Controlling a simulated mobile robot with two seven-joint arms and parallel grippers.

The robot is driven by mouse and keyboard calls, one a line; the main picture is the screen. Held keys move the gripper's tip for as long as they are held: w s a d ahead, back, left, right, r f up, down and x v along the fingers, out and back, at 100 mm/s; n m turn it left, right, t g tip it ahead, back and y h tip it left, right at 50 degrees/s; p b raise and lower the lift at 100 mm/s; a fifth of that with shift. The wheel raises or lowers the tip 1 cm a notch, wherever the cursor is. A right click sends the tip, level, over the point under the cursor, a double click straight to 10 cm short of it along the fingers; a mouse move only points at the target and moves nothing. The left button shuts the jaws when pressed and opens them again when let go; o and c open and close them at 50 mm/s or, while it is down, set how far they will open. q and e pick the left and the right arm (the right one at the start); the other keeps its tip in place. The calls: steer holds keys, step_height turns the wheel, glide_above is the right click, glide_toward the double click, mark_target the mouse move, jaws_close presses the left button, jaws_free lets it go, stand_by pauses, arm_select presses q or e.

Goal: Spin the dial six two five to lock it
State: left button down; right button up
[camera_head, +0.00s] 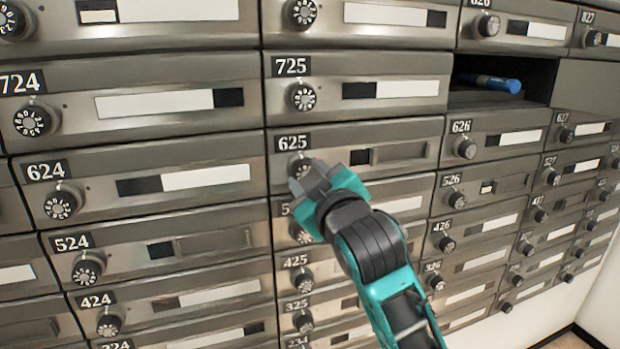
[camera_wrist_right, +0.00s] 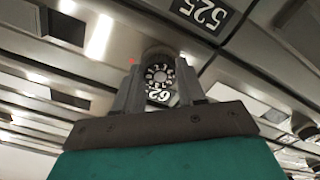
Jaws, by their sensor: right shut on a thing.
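Mailbox door 625 (camera_head: 425,133) is in the middle of the wall, closed flush, with its number plate (camera_head: 292,142) at the upper left. Its round dial (camera_head: 298,161) is mostly hidden by my right gripper (camera_head: 313,180) in the head view. In the right wrist view the dial's numbered face (camera_wrist_right: 158,76) shows between the two fingers, which are shut on it. The plate below it there is upside down and partly covered. I cannot read the dial's setting. My left gripper is not in view.
Similar doors with dials surround it, including 725 (camera_head: 400,70) above, 624 (camera_head: 120,205) to the left and 626 (camera_head: 505,122) to the right. An open compartment (camera_head: 535,75) above 626 holds a blue cylindrical thing (camera_head: 490,83). Floor shows at the lower right.

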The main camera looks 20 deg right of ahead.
steer(key=m, duration=0.5)
steer(key=shift+m, duration=0.4)
stand_by(0.4)
steer(key=o, duration=1.1)
steer(key=shift+c, duration=0.2)
